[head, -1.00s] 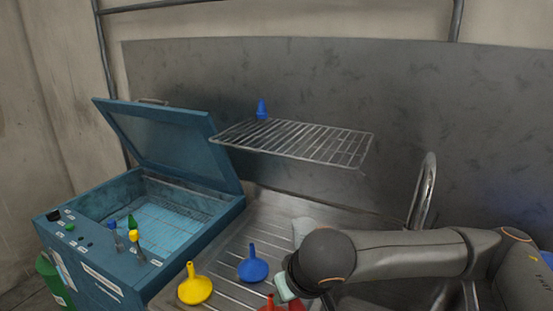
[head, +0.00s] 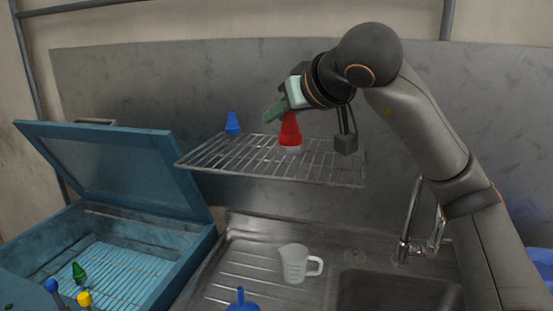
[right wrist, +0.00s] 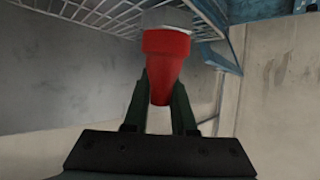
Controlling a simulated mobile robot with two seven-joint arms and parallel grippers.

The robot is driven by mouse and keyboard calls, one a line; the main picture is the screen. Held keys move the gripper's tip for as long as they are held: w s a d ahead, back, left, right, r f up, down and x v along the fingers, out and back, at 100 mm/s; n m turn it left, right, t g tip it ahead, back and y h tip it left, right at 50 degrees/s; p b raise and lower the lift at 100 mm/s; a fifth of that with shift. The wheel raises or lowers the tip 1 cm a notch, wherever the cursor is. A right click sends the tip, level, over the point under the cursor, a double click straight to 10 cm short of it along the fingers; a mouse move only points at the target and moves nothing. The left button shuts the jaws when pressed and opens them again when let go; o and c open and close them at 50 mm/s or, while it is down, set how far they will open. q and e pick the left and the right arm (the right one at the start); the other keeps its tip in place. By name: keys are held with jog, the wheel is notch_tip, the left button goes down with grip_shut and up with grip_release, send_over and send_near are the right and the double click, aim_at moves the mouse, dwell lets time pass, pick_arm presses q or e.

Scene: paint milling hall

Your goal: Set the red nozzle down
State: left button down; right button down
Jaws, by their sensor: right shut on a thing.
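The red nozzle (head: 290,130), a red cone with a pale grey base, is upright above or on the wire rack (head: 330,178), base down. I cannot tell whether the base touches the wires. My right gripper (head: 278,112) is shut on its narrow upper part. In the right wrist view the red nozzle (right wrist: 166,62) sits between the two dark green fingers (right wrist: 160,98), its grey base close to the rack wires (right wrist: 100,18). A blue nozzle (head: 232,123) stands on the rack's back left part. My left gripper is not in view.
An open blue box (head: 205,245) with a raised lid is at left. Below the rack, a clear measuring jug (head: 294,263) and a blue funnel (head: 241,303) are on the steel drainboard (head: 250,262), beside a sink and tap (head: 410,220). The rack's front middle looks clear.

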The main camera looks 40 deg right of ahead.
jog(key=s+d+r+t, duration=0.2)
jog(key=s+d+r, duration=0.15)
jog(key=r, duration=0.35)
jog(key=b, duration=0.2)
send_over(276, 154)
jog(key=s+d, duration=0.2)
notch_tip(276, 154, down, 13)
jog(key=shift+r, duration=0.2)
jog(key=shift+f, duration=0.25)
jog(key=shift+f, duration=0.1)
jog(key=shift+f, duration=0.15)
jog(key=c, duration=0.7)
grip_release()
jog(key=shift+c, duration=0.2)
